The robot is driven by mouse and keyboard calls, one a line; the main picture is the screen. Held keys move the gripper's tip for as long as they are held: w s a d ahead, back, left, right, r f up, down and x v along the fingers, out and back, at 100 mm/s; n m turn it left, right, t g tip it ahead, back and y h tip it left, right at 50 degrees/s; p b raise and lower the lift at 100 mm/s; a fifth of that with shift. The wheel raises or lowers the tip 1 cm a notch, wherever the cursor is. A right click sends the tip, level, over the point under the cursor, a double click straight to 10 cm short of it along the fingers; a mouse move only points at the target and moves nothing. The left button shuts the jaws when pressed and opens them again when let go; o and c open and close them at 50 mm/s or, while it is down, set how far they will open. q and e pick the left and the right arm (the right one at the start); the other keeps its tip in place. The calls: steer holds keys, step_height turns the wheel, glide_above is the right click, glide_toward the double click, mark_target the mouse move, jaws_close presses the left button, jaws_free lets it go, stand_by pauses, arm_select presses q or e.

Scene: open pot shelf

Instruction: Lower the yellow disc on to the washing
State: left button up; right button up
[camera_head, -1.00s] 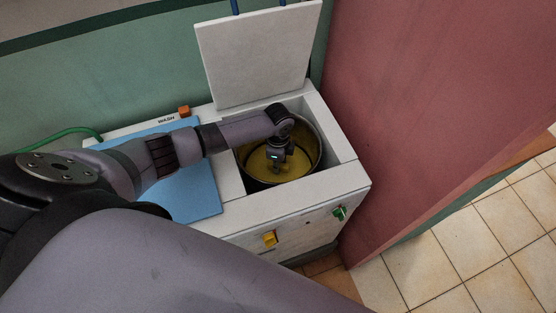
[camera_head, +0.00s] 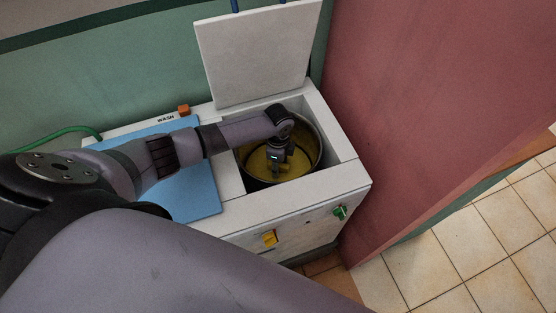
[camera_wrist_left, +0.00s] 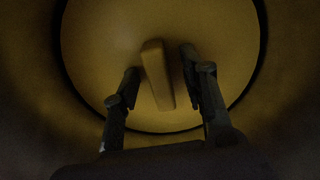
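The yellow disc (camera_head: 257,162) lies down inside the round metal drum (camera_head: 319,151) of the white washing machine. In the left wrist view the disc (camera_wrist_left: 105,45) fills most of the drum's opening, with a dark gap around its edge. A raised yellow bar handle (camera_wrist_left: 157,75) stands on its middle. My left gripper (camera_head: 277,172) reaches down into the drum over the disc. In the left wrist view its two fingers (camera_wrist_left: 160,63) stand open on either side of the handle, with gaps on both sides. No washing is seen; the disc hides what is under it. My right gripper is out of view.
The white lid (camera_head: 255,55) stands raised behind the drum. A blue panel (camera_head: 205,190) covers the machine's left part. An orange knob (camera_head: 183,111), a yellow switch (camera_head: 269,239) and a green switch (camera_head: 340,212) stick out. A red wall (camera_head: 420,90) stands close on the right.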

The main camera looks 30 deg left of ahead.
arm_select(q)
steer(key=shift+r, duration=0.15)
step_height(320, 180, up, 12)
stand_by(0.3)
